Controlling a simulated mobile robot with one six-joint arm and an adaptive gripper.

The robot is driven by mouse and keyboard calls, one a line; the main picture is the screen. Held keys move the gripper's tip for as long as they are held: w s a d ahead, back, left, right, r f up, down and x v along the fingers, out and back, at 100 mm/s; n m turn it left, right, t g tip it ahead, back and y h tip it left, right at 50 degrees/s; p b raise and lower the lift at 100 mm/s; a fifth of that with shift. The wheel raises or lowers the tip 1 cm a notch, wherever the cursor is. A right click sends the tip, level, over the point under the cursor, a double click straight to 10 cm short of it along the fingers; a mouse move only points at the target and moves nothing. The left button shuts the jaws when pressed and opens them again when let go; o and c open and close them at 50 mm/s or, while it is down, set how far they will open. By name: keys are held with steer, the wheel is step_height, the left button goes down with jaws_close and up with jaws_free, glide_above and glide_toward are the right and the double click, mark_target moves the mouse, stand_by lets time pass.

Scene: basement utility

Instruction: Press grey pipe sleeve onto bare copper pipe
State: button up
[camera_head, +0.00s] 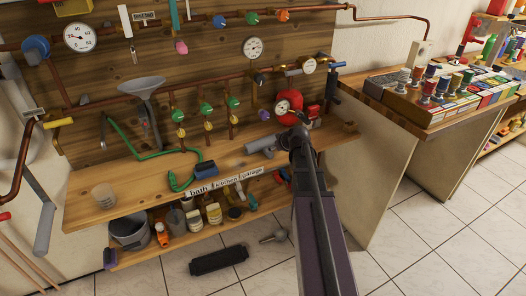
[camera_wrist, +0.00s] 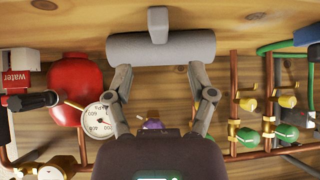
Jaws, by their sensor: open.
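The grey pipe sleeve (camera_head: 262,145) lies on the wooden bench, left of the end of my arm. In the wrist view the sleeve (camera_wrist: 180,48) is a grey cylinder lying crosswise, with a raised tab in its middle. My gripper (camera_wrist: 160,72) is open, its two fingertips spread along the sleeve's lower edge in the picture. I cannot tell whether they touch it. In the head view my gripper (camera_head: 295,122) is partly hidden by my own arm. Several copper pipes (camera_head: 225,75) run across the wooden board; I cannot tell which one is the bare pipe of the task.
A red tank (camera_wrist: 72,88) and a gauge (camera_wrist: 98,121) are close left of my gripper. Copper pipes with green valves (camera_wrist: 247,137) stand at the right. A funnel (camera_head: 142,88), green hose (camera_head: 140,150) and blue block (camera_head: 205,170) are further left. A side table (camera_head: 430,115) stands right.

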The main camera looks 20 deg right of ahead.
steer(key=shift+b+x, duration=0.4)
steer(key=shift+x, duration=0.65)
steer(key=shift+b+x, duration=1.9)
steer(key=shift+x, duration=0.7)
steer(key=shift+s, duration=0.1)
jaws_close()
